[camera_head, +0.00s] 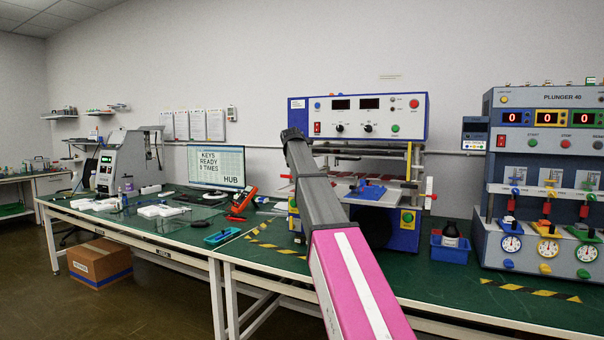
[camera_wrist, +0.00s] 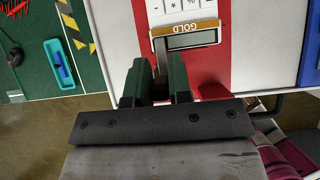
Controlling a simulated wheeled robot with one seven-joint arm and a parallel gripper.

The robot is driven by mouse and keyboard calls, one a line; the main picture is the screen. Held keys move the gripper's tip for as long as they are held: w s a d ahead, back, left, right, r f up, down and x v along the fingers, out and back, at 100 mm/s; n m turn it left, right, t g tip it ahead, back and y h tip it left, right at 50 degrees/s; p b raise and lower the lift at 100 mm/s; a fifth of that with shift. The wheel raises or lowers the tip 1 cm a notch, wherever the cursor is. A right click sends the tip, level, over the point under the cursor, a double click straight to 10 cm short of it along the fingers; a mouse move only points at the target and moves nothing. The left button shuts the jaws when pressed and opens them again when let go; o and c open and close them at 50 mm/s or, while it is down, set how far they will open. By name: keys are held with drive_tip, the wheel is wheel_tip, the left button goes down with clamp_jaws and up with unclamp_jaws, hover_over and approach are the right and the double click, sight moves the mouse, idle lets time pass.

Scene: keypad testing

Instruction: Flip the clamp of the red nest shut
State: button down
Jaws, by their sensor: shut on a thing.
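A keypad unit (camera_wrist: 192,41) lies in the nest, with white keys, a grey display and a gold strip reading "GOLD". The fingers cover part of the nest and the lever's lower part, so its exact angle is unclear. In the head view, my arm hides the gripper and the nest.
A blue and white test machine (camera_head: 357,118) stands behind my arm. A blue bin (camera_head: 450,252) and the plunger machine (camera_head: 545,150) stand to the right.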

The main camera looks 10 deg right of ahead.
drive_tip(key=c, duration=1)
unclamp_jaws()
drive_tip(key=shift+c, duration=0.2)
drive_tip(key=v, duration=1)
drive_tip(key=shift+s+a+r, duration=0.15)
drive_tip(key=shift+r, duration=0.15)
